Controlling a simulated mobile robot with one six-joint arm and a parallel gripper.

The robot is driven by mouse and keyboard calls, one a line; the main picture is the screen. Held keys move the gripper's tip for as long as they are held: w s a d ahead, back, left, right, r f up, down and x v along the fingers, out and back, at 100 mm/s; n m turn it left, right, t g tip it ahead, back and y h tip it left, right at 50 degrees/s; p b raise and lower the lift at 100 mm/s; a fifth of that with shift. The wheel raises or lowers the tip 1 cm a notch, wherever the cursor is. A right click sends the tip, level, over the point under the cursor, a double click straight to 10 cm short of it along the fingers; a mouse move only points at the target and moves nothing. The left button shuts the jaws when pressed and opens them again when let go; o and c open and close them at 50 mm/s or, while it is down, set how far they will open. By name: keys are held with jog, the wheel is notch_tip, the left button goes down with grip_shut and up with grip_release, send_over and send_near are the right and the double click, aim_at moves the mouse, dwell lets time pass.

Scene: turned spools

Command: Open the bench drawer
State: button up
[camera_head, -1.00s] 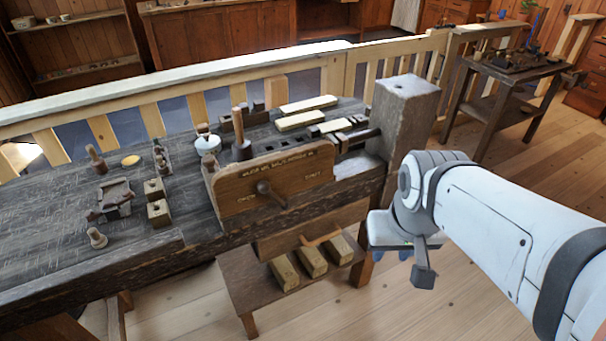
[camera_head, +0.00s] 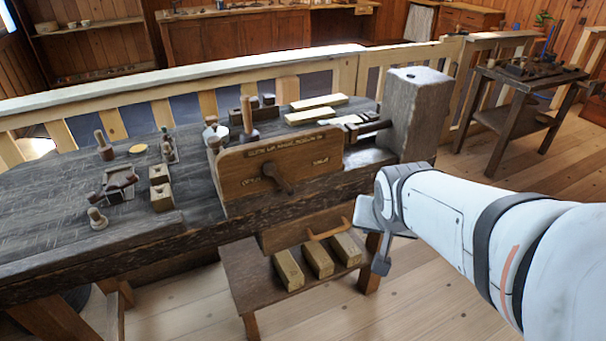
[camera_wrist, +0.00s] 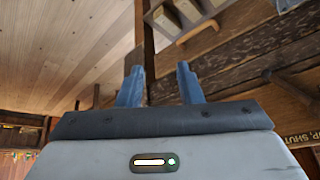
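The bench drawer front (camera_head: 285,238) is a plain brown board under the bench top, with a light wooden bar handle (camera_head: 330,230). I see no gap that shows it pulled out. My gripper (camera_head: 370,222) is just right of the handle in the head view, at the end of my white arm. In the wrist view, my gripper (camera_wrist: 159,70) has its two blue fingers apart with nothing between them. The handle (camera_wrist: 198,31) shows beyond and to the right of the fingertips there, apart from them. The inside of the drawer is hidden.
A dark workbench (camera_head: 60,220) carries a lettered board (camera_head: 250,172) with a dark lever (camera_head: 277,178). A grey post (camera_head: 415,115) stands at its right end. Several pale blocks (camera_head: 318,260) lie on a low shelf (camera_head: 245,275) below the drawer. The floor in front is clear.

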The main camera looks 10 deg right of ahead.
jog(key=w+d+f+m+t+b, duration=0.3)
jog(key=w+f+m+t+b, duration=0.2)
jog(key=w+f+b, duration=0.5)
jog(key=m+t+y+b, duration=0.4)
jog(key=m+y+b, duration=0.15)
jog(key=b, duration=1.15)
send_near(327, 234)
jog(key=w+f, duration=0.2)
jog(key=w+p, duration=0.1)
jog(key=p, duration=0.3)
jog(key=w+a+y+p, duration=0.1)
jog(key=p, duration=0.3)
jog(key=shift+w+r, duration=0.1)
jog(key=shift+r, duration=0.3)
jog(key=shift+w+f+p, duration=0.2)
jog(key=shift+w+p, duration=0.1)
jog(key=shift+p, duration=0.65)
jog(key=x, duration=0.5)
jog(key=shift+f, duration=0.25)
